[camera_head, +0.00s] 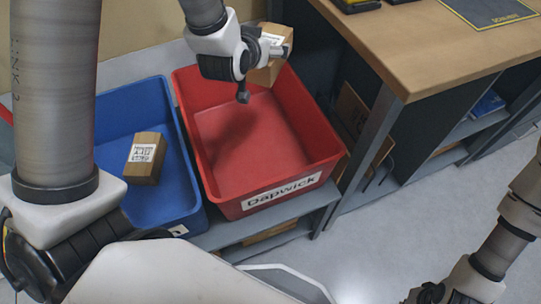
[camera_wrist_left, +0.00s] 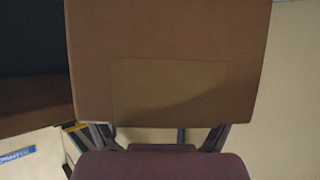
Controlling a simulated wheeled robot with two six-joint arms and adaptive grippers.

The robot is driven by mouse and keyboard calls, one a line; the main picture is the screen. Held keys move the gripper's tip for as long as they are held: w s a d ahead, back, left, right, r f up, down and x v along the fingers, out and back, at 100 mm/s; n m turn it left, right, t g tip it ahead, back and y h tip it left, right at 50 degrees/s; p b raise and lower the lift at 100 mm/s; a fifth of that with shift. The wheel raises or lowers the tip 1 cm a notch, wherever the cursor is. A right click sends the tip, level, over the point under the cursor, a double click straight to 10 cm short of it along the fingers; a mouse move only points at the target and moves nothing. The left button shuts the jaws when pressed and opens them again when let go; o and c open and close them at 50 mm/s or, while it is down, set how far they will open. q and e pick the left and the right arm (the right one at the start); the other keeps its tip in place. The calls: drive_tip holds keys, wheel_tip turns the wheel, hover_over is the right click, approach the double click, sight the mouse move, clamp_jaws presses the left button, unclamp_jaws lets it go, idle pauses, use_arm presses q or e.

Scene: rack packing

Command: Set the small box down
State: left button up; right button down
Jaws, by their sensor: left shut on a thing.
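A small brown cardboard box (camera_head: 270,72) with a white label is in my left gripper (camera_head: 268,50), over the far end of the red crate (camera_head: 327,163). My left gripper is shut on it. In the left wrist view the box (camera_wrist_left: 170,60) fills the upper middle, with the fingers (camera_wrist_left: 160,136) at its lower edge. The red crate carries a "Dapwick" label and its visible floor is empty, with a dark shadow on it. My right gripper (camera_head: 432,294) is at the bottom right, partly cut off and too small to read.
A blue crate (camera_head: 178,115) stands left of the red one and holds a labelled cardboard box (camera_head: 146,158). Both crates rest on a grey bench (camera_head: 275,222). A wood-topped table (camera_head: 420,45) stands close on the right, with shelves below. Open floor lies at lower right.

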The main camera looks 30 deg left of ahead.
use_arm(q)
drive_tip(key=shift+w+f, duration=0.25)
drive_tip(key=shift+f, duration=0.2)
wheel_tip(320, 180, down, 27)
drive_tip(key=b, duration=0.8)
drive_tip(key=shift+s+a+f, duration=0.1)
use_arm(e)
wheel_tip(320, 180, down, 10)
drive_tip(key=shift+w+r, duration=0.15)
drive_tip(key=shift+w, duration=0.15)
drive_tip(key=shift+d, duration=0.1)
use_arm(q)
drive_tip(key=shift+f+b, duration=0.15)
drive_tip(key=shift+b, duration=0.2)
drive_tip(key=o, duration=1.1)
drive_tip(key=shift+r, duration=0.2)
drive_tip(key=p+v, duration=0.2)
drive_tip(key=v, duration=0.5)
drive_tip(key=shift+s+r, duration=0.1)
drive_tip(key=shift+s, duration=0.2)
use_arm(e)
drive_tip(key=shift+r, duration=0.9)
